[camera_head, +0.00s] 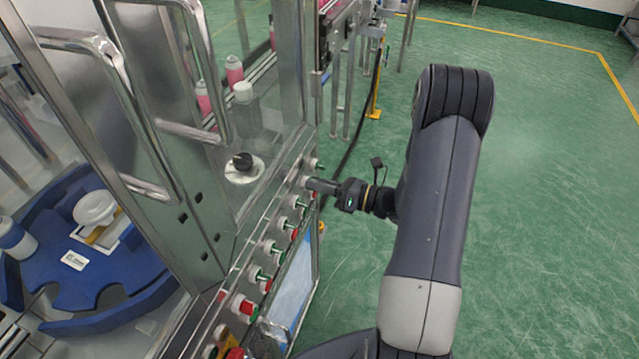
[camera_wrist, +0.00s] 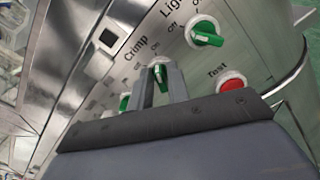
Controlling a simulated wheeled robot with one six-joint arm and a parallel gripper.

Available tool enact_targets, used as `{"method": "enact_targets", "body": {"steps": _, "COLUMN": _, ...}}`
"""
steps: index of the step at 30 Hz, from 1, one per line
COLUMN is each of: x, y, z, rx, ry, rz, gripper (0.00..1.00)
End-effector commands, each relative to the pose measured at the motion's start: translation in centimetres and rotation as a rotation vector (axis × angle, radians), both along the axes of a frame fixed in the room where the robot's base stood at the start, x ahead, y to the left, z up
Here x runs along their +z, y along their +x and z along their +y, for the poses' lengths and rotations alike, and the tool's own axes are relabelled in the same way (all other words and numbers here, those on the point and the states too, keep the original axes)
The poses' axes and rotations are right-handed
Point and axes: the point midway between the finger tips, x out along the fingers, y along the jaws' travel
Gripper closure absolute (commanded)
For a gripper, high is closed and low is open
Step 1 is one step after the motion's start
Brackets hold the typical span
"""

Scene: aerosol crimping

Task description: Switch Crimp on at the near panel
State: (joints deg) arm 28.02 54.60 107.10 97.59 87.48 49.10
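The Crimp switch is a green knob on a white base, on the sloped steel panel; its green handle shows between my fingers in the wrist view (camera_wrist: 161,78). The printed word Crimp is just to its left. My gripper (camera_wrist: 160,80) has its two fingers on either side of this knob, with a narrow gap between them. I cannot tell whether they touch the handle. In the head view my gripper (camera_head: 312,184) reaches from the right to the panel's far end, and its tips hide much of the switch.
The green Light knob (camera_wrist: 206,34) is to the upper right, and the red Test button (camera_wrist: 232,84) to the right. Several more switches and a red button (camera_head: 243,305) line the panel (camera_head: 222,318) nearer me. A steel-framed machine with handles stands left. Green floor lies open at right.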

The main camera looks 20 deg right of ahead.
Motion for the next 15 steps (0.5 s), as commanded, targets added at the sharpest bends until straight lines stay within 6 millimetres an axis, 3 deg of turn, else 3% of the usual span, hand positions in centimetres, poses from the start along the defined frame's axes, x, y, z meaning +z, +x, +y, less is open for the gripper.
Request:
{"method": "enact_targets", "body": {"steps": 4, "x": 0.00, "y": 0.00, "z": 0.00, "rx": 0.000, "ry": -0.001, "rz": -0.001, "gripper": 0.71}}
{"method": "enact_targets", "body": {"steps": 15, "x": -0.03, "y": -0.37, "z": -0.66, "rx": -0.002, "ry": -0.001, "rz": -0.002, "gripper": 0.70}}
